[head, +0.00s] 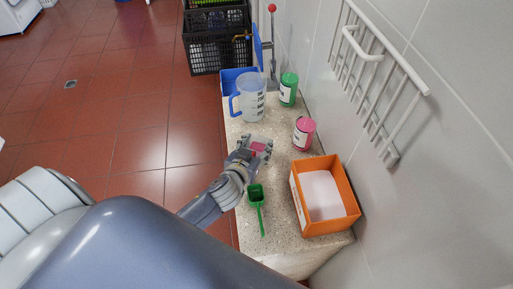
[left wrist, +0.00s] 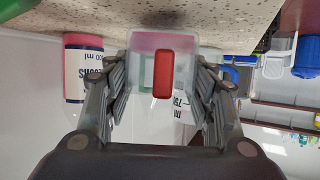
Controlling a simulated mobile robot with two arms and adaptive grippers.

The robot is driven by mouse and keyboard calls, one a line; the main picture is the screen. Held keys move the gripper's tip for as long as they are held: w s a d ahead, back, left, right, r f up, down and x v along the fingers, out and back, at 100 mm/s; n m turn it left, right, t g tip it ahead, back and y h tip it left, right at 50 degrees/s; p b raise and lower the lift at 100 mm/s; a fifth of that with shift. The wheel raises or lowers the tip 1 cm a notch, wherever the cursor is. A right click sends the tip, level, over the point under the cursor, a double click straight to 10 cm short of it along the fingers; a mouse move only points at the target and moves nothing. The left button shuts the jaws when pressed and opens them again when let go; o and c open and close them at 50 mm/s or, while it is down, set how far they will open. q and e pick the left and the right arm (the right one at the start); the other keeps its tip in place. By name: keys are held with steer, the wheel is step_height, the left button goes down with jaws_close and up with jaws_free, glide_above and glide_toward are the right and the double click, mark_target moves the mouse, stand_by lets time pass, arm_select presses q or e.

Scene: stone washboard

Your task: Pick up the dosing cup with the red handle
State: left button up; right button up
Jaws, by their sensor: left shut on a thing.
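The dosing cup with the red handle (head: 259,146) is a small translucent cup over the stone washboard. It shows in the left wrist view as a clear cup with its red handle (left wrist: 163,75) facing the camera. My left gripper (head: 254,151) is shut on it, with one finger on each side. In the left wrist view the fingers (left wrist: 163,98) flank the cup closely. I cannot tell whether the cup touches the stone or is held just above it. My right gripper is not in view.
A white rack (head: 372,88) hangs on the right wall. Black crates (head: 216,45) stand beyond.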

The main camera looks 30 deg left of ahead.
arm_select(q)
step_height(320, 180, up, 9)
steer(key=shift+f, duration=0.15)
stand_by(0.5)
